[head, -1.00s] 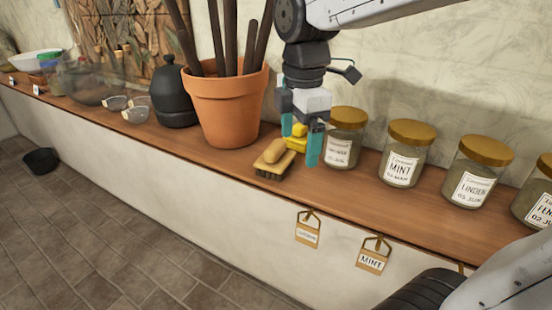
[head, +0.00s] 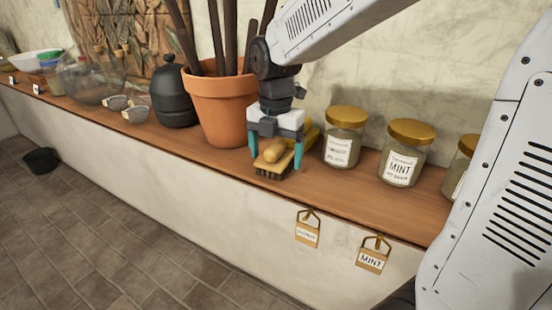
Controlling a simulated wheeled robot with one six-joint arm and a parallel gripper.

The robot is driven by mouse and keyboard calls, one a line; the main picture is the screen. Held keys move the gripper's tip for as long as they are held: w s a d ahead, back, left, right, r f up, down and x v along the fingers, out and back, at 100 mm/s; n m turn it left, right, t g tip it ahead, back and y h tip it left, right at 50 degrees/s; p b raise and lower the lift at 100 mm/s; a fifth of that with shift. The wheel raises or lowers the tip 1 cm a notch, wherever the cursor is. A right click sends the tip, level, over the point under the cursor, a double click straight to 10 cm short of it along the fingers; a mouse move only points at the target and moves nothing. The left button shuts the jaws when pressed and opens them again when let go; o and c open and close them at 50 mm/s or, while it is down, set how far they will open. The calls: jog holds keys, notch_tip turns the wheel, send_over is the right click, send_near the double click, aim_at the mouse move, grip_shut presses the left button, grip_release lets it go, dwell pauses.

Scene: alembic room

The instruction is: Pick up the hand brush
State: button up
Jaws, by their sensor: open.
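The hand brush (head: 271,160) lies on the wooden shelf in the head view, bristles down, with a tan block and a rounded yellow-brown grip on top. My gripper (head: 275,160) points down at the brush. Its two teal fingers are open, one on the left and one on the right of the brush in the picture. I cannot tell whether either finger touches it. Part of the brush's far end is hidden by my gripper. A yellow thing (head: 311,135) shows just behind my gripper, partly hidden.
A terracotta pot (head: 222,108) with dark sticks stands close behind on the left. A jar (head: 343,138) and a mint jar (head: 402,155) stand to the right. A black vessel (head: 174,97) is farther left. The wooden shelf (head: 300,190) is clear in front of the brush.

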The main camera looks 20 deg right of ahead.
jog(key=shift+f, duration=0.3)
jog(key=c, duration=1.1)
jog(key=shift+r, duration=0.1)
jog(key=shift+r, duration=0.55)
notch_tip(320, 180, up, 2)
jog(key=shift+r, duration=0.1)
jog(key=s, duration=0.5)
jog(key=s+a+r, duration=0.1)
jog(key=s, duration=1)
jog(key=shift+a+r, duration=0.25)
